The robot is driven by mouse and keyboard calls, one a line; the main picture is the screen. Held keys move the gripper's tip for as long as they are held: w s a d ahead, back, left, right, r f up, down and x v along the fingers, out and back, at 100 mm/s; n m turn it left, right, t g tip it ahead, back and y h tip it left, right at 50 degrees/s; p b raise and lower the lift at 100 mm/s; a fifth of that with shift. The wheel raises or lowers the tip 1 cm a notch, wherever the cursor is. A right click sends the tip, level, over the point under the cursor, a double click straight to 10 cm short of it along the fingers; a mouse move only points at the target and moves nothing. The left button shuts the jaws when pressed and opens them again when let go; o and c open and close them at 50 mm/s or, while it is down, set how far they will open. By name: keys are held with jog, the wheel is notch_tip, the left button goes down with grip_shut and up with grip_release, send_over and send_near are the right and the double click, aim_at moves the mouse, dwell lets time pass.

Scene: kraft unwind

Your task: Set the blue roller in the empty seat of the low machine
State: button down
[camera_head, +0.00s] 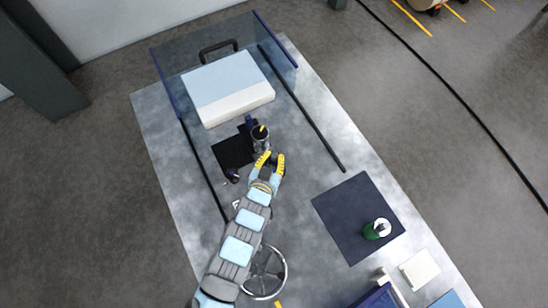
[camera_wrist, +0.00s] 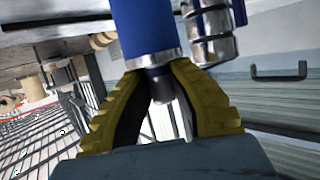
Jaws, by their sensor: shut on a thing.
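In the wrist view a blue roller (camera_wrist: 143,27) with a bright metal collar hangs in from the top. My gripper (camera_wrist: 162,72) is shut on its dark end shaft, one yellow finger on each side. In the head view my gripper (camera_head: 271,160) is beside a small metal part with a yellow top (camera_head: 261,136), at the dark low machine (camera_head: 232,153). A small dark blue piece (camera_head: 249,122) shows behind that part; I cannot tell whether it is the held roller. The machine's seat cannot be made out.
Chrome cylinders (camera_wrist: 209,22) stand close right of the roller. A pale-blue-and-white box (camera_head: 228,88) stands behind the machine, inside clear panels. Dark rails (camera_head: 300,110) flank it. A green cylindrical item (camera_head: 377,229) stands on a dark blue mat (camera_head: 348,205) at right.

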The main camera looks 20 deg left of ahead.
jog(key=shift+f, duration=0.15)
jog(key=c, duration=1.1)
grip_release()
jog(key=shift+c, duration=0.2)
jog(key=shift+s+r, duration=0.1)
jog(key=shift+r, duration=0.1)
jog(key=p+v, duration=0.4)
jog(key=v, duration=0.7)
jog(key=shift+s+p, duration=0.3)
jog(key=shift+s, duration=0.05)
jog(key=shift+d, duration=0.1)
